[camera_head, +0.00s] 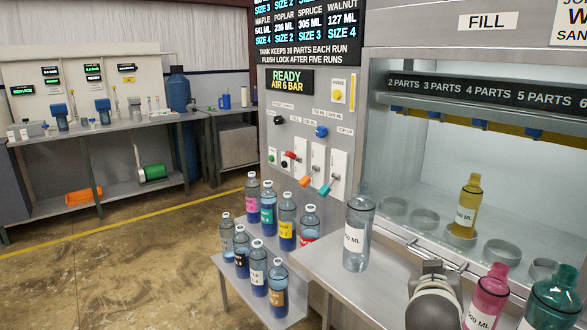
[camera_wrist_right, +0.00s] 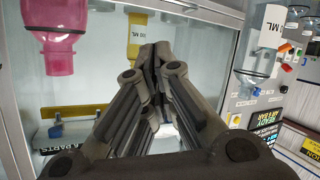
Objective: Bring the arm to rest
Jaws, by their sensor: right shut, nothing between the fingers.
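My right gripper (camera_wrist_right: 156,58) is shut and empty in the right wrist view, its fingers together. In the head view my right gripper (camera_head: 430,266) shows at the lower right, in front of the filling cabinet, between the clear jug (camera_head: 357,240) and the pink jug (camera_head: 486,300). The clear jug stands upright on the steel counter to its left. The wrist picture is upside down and shows the pink jug (camera_wrist_right: 60,45) and the clear jug (camera_wrist_right: 260,45) on either side, apart from the fingers. My left gripper is out of view.
A yellow jug (camera_head: 467,205) stands inside the cabinet beside several empty ring holders (camera_head: 426,221). A teal jug (camera_head: 552,297) is at the far lower right. Several labelled bottles stand on a low stepped shelf (camera_head: 232,283). The floor (camera_head: 120,270) at left is clear.

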